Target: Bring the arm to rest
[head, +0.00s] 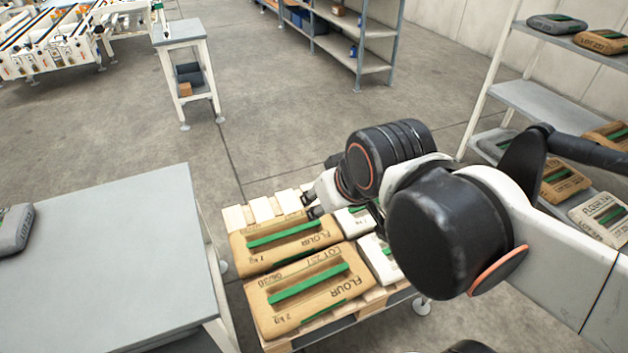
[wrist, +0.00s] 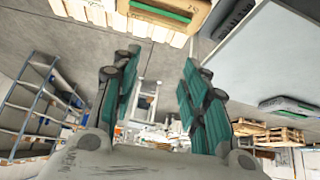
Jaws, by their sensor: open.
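My arm reaches in from the right in the head view, over the pallet (head: 262,208). My gripper (head: 309,205) is partly hidden behind my own wrist, near the far edge of the pallet's bags. In the wrist view my gripper (wrist: 160,105) shows two teal-padded fingers spread wide apart with nothing between them. Brown flour bags, a nearer one (head: 308,290) and a farther one (head: 285,243), lie on the pallet with green bands on top. White bags (head: 378,258) lie beside them, partly covered by my arm.
A grey table (head: 110,255) stands at the left with a grey bag (head: 14,230) on its edge. A shelf rack (head: 540,105) with several bags stands at the right. A small stand (head: 180,40) and a conveyor (head: 60,40) are farther back. The floor between is clear.

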